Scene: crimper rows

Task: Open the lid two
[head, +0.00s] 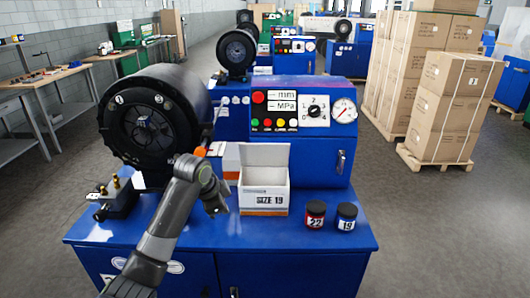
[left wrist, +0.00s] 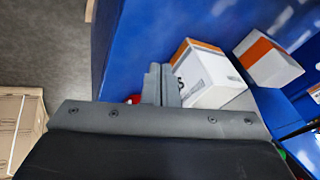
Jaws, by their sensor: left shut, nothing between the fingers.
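A white box marked SIZE 19 (head: 264,199) stands on the blue machine's bench. Its lid (head: 265,156) is raised at the back. A second white and orange box (head: 230,160) stands behind it to the left, partly hidden, and its lid state cannot be told. My left gripper (head: 216,207) is just left of the front box, pointing down. In the left wrist view its fingers (left wrist: 160,84) are shut and empty, beside a white and orange box (left wrist: 204,75). Another such box (left wrist: 268,59) is farther right. My right gripper is not in view.
A red-labelled jar 22 (head: 315,215) and a blue-labelled jar 19 (head: 346,216) stand right of the front box. A large black crimper head (head: 150,120) is at the left. A control panel (head: 300,112) rises behind.

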